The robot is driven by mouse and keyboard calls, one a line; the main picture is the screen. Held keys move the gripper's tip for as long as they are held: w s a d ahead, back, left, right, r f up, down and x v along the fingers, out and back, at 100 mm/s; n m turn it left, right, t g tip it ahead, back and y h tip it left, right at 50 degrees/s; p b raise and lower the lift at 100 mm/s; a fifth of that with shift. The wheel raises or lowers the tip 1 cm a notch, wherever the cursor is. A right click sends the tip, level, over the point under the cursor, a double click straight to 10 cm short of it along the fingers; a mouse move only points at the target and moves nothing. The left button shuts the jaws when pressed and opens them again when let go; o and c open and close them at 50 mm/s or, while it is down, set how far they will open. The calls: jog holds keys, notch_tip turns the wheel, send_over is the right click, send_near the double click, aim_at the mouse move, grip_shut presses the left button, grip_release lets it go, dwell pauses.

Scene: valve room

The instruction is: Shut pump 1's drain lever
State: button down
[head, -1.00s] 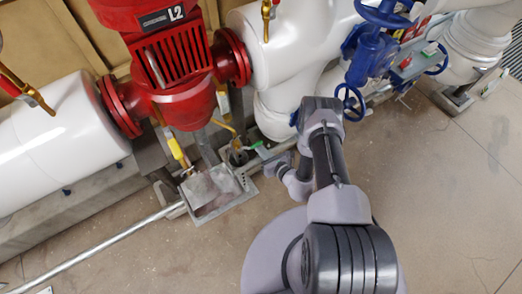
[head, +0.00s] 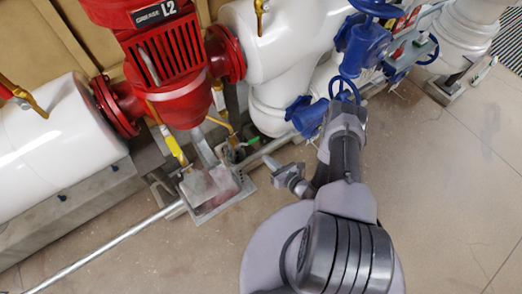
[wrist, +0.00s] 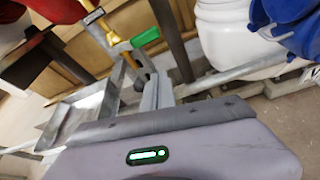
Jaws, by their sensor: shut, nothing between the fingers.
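A red pump (head: 178,70) marked L2 stands at the upper left in the head view. A yellow-handled lever (head: 174,146) hangs below it on a brass pipe. A small green-handled lever (head: 254,140) sits low to its right; it shows larger in the wrist view (wrist: 146,37), sticking out sideways from a brass fitting. I cannot tell from labels which lever is pump 1's drain. My gripper (head: 270,162) is shut and empty, just below and right of the green lever in the head view. In the wrist view its fingers (wrist: 152,90) point up toward the fitting, apparently apart from the green handle.
An open grey metal drain box (head: 210,190) sits on the floor below the pump, with a long metal pipe (head: 110,240) running left. White pipes (head: 280,60) and blue valves (head: 360,45) stand to the right. The floor (head: 450,180) at the right is clear.

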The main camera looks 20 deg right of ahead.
jog(key=shift+v, duration=1.25)
jog(key=shift+a, duration=0.1)
